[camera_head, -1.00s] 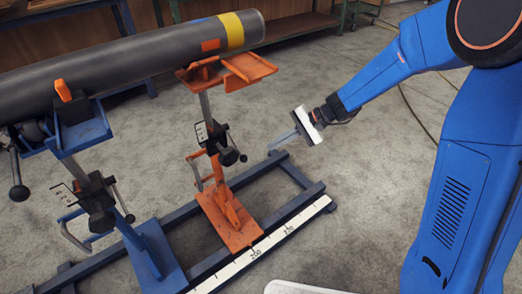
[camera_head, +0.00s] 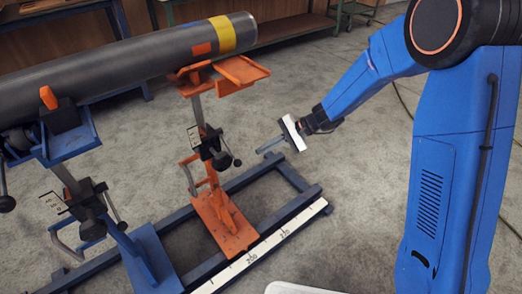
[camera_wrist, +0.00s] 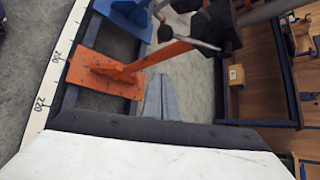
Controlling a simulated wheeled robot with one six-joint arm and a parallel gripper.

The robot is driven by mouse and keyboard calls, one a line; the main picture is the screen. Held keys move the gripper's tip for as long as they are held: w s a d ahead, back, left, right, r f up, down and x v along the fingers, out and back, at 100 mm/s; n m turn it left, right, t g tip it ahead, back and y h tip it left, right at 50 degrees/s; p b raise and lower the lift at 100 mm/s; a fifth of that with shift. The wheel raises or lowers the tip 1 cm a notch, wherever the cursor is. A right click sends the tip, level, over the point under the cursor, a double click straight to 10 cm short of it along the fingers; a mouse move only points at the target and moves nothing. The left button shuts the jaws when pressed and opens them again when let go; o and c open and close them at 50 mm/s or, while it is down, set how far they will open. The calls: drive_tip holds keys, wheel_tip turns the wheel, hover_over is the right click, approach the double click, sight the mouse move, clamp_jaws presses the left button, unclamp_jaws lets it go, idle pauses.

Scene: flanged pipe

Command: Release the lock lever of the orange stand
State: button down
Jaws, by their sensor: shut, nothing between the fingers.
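The orange stand (camera_head: 225,222) stands on a blue floor frame and carries one end of the grey pipe (camera_head: 130,58) on its orange cradle (camera_head: 232,74). A black clamp block with a thin lever and ball knob, the lock lever (camera_head: 232,156), sits on its column. My gripper (camera_head: 262,151) is shut and empty, right of the lever and apart from it, fingers pointing left. In the wrist view the shut fingers (camera_wrist: 161,100) point towards the orange stand (camera_wrist: 105,72); its black clamp is at the top, partly cut off.
A blue stand (camera_head: 152,262) with its own clamp holds the pipe further left. A white scale strip (camera_head: 262,246) runs along the frame's front rail. Workbenches stand at the back. The floor right of the frame is clear.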

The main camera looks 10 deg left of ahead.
drive_tip(key=s+a+f, duration=0.1)
drive_tip(key=s+a, duration=0.3)
drive_tip(key=a, duration=0.1)
drive_tip(key=shift+s+a+f, duration=0.3)
drive_tip(key=shift+a+f, duration=0.1)
drive_tip(key=shift+r, duration=0.15)
idle(0.5)
drive_tip(key=shift+s+d+r+m+g+h, duration=0.25)
drive_tip(key=shift+r+g+h, duration=0.15)
drive_tip(key=shift+r, duration=0.3)
drive_tip(key=shift+s+d+r+m+g+h, duration=0.1)
drive_tip(key=shift+d+r+m+g+h, duration=0.15)
drive_tip(key=shift+r+h, duration=0.4)
drive_tip(key=shift+s+d+r+m+g+h, duration=0.2)
drive_tip(key=shift+r+m+g+h, duration=0.15)
drive_tip(key=shift+r, duration=0.4)
wheel_tip(320, 180, up, 8)
drive_tip(key=f+m+g+h, duration=0.1)
drive_tip(key=m+g+h, duration=0.2)
drive_tip(key=h, duration=0.1)
hover_over(240, 160)
drive_tip(key=w+d, duration=0.2)
drive_tip(key=shift+w+a+r, duration=0.1)
drive_tip(key=shift+a+r, duration=0.1)
drive_tip(key=shift+r, duration=0.3)
drive_tip(key=shift+w+a+r, duration=0.1)
drive_tip(key=shift+a+r, duration=0.05)
drive_tip(key=shift+r, duration=0.45)
